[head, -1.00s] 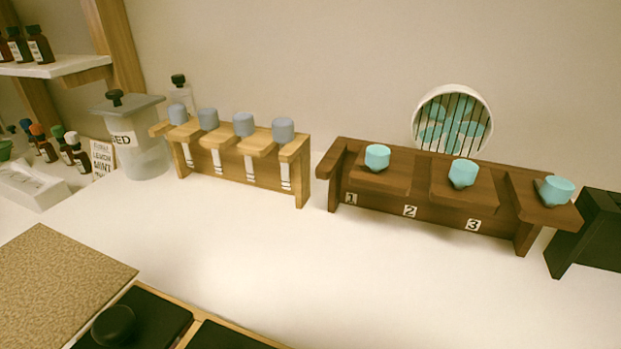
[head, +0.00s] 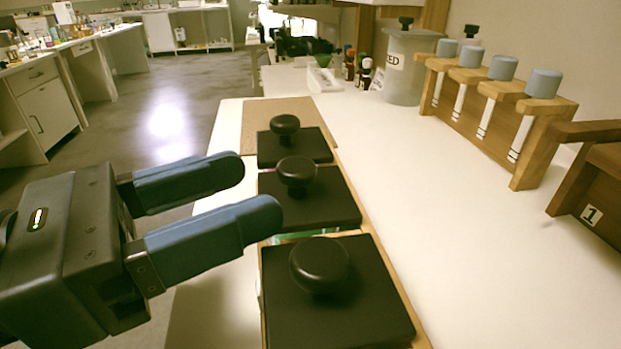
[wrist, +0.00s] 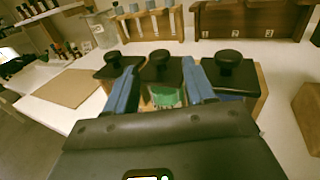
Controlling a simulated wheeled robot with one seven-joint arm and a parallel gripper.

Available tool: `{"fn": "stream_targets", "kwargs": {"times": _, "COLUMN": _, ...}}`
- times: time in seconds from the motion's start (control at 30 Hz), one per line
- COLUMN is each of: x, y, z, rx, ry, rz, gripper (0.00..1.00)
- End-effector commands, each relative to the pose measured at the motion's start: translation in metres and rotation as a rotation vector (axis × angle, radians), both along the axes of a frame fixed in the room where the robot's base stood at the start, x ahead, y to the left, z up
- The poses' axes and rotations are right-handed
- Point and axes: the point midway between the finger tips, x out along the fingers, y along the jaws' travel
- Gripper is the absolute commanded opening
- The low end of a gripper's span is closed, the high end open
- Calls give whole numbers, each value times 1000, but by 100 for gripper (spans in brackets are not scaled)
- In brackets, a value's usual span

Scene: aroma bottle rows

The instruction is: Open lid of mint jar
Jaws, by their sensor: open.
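Three square jars with black lids and round black knobs stand in a row in a wooden holder. The middle jar's lid (head: 325,200) is on, with its knob (head: 297,174) upright; green contents (wrist: 166,97) show below this lid in the wrist view. No label reading mint is visible on the jars. My gripper (head: 250,192) is open and empty, its two blue fingers pointing at the middle knob from the left, short of it. In the wrist view the middle lid (wrist: 160,76) lies between and beyond the fingers. The near lid (head: 330,310) and far lid (head: 305,148) are also on.
A brown mat (head: 285,113) lies beyond the jars. A wooden rack (head: 470,125) with grey-capped tubes and a dark numbered rack (head: 600,190) stand at the right. A lidded container (head: 402,80) is at the back. White counter between the jars and racks is clear.

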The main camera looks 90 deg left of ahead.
Motion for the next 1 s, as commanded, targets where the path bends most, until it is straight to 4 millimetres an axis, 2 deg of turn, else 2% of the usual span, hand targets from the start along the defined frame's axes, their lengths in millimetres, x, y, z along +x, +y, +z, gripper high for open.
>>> {"fn": "stream_targets", "kwargs": {"times": 0.1, "x": 17, "y": 11, "z": -1, "rx": 2, "ry": 1, "rz": -3, "gripper": 54}}
{"fn": "stream_targets", "kwargs": {"times": 0.33, "x": 41, "y": 29, "z": -1, "rx": 3, "ry": 1, "rz": -1, "gripper": 54}}
{"fn": "stream_targets", "kwargs": {"times": 0.5, "x": 48, "y": 34, "z": 0, "rx": 1, "ry": 0, "rz": 0, "gripper": 54}}
{"fn": "stream_targets", "kwargs": {"times": 0.73, "x": 49, "y": 35, "z": 0, "rx": 2, "ry": 0, "rz": 1, "gripper": 54}}
{"fn": "stream_targets", "kwargs": {"times": 0.77, "x": 49, "y": 35, "z": 0, "rx": 2, "ry": 0, "rz": 1, "gripper": 53}}
{"fn": "stream_targets", "kwargs": {"times": 1.0, "x": 49, "y": 35, "z": 0, "rx": 2, "ry": 0, "rz": 0, "gripper": 30}}
